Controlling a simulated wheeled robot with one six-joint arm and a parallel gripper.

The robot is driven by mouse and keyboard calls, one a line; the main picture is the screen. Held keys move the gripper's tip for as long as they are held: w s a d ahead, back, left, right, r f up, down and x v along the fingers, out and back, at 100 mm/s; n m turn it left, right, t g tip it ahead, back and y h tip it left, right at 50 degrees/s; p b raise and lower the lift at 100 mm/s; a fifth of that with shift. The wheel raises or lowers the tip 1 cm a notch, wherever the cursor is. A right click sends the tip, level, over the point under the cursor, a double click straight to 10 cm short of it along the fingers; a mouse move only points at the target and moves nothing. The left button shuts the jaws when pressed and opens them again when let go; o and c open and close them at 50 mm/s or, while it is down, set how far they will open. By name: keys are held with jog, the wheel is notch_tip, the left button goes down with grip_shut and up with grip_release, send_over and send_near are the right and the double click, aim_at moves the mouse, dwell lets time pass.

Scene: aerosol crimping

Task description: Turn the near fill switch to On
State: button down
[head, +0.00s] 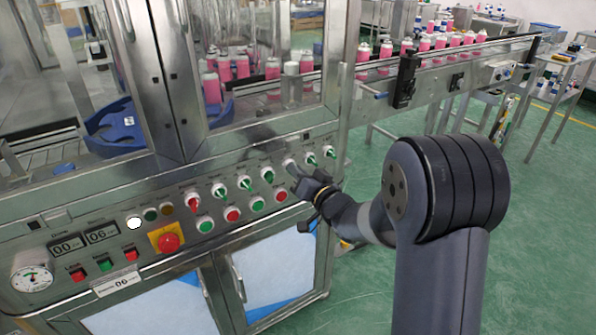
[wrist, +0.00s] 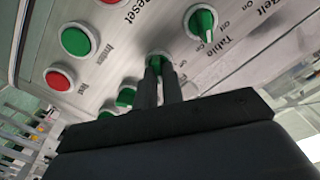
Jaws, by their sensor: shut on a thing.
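My gripper (head: 291,166) is at a switch in the upper row of the control panel, just right of a green switch (head: 267,174). In the wrist view its two dark fingers (wrist: 158,78) are closed around a green switch knob (wrist: 158,62). Most of this knob is hidden by the fingers, so its angle and label cannot be read. The neighbouring green switch (wrist: 201,22) carries the label Table with Off and On marks. On the other side are two more green switches (wrist: 127,96), shown in the head view too (head: 312,158).
Below the switch row are push buttons, including a red one (head: 281,194) and a green one (head: 257,203). A red emergency knob (head: 169,242) on yellow sits lower left. Glass doors above enclose pink cans. A conveyor (head: 450,62) with pink cans runs off right. Green floor is open at right.

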dwell(0.3)
jog(key=c, duration=1.5)
grip_release()
jog(key=shift+c, duration=0.2)
jog(key=v, duration=1.1)
jog(key=shift+w, duration=0.15)
jog(key=x, duration=1)
jog(key=shift+w+a, duration=0.25)
jog(key=shift+a, duration=0.05)
